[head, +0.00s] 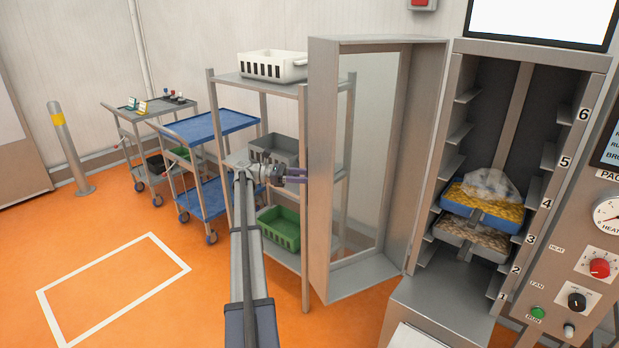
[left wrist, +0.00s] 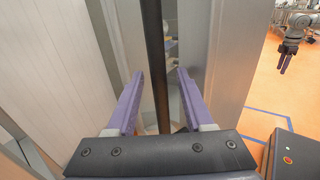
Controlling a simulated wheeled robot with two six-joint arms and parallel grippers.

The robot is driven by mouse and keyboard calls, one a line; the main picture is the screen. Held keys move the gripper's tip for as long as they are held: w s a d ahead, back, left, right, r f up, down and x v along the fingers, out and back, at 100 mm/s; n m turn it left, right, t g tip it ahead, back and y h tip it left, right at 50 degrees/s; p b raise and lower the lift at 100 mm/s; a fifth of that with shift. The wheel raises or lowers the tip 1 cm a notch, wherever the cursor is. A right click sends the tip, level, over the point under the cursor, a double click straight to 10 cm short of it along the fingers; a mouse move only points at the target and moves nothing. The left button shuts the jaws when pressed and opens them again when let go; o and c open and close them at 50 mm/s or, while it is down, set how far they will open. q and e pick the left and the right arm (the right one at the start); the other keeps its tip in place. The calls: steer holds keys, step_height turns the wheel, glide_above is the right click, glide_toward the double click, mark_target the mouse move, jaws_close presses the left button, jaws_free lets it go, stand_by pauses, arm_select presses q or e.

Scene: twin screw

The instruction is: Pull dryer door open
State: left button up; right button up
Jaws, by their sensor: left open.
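The dryer door (head: 321,170) is a tall metal frame with a clear window, and it stands swung wide open to the left of the dryer (head: 448,150). My left gripper (head: 300,175) is at the door's outer left edge, and its fingertips are partly hidden there. In the left wrist view my left gripper (left wrist: 157,100) has its purple fingers apart, with a dark upright bar (left wrist: 155,50), seemingly the door handle, between them. The fingers show gaps to the bar on both sides. My right gripper (left wrist: 284,62) appears small at the upper right of the left wrist view; its opening is unclear.
Inside the dryer, a blue tray (head: 482,207) of yellow pieces sits above another tray. A metal shelf rack (head: 303,250) with a white basket (head: 272,66) and a green basket (head: 280,228) stands close behind the door. Carts and a bollard (head: 68,145) are further left. Orange floor is clear at left.

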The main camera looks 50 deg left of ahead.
arm_select(q)
steer(key=v, duration=0.7)
steer(key=shift+a, duration=0.25)
steer(key=shift+s, duration=0.15)
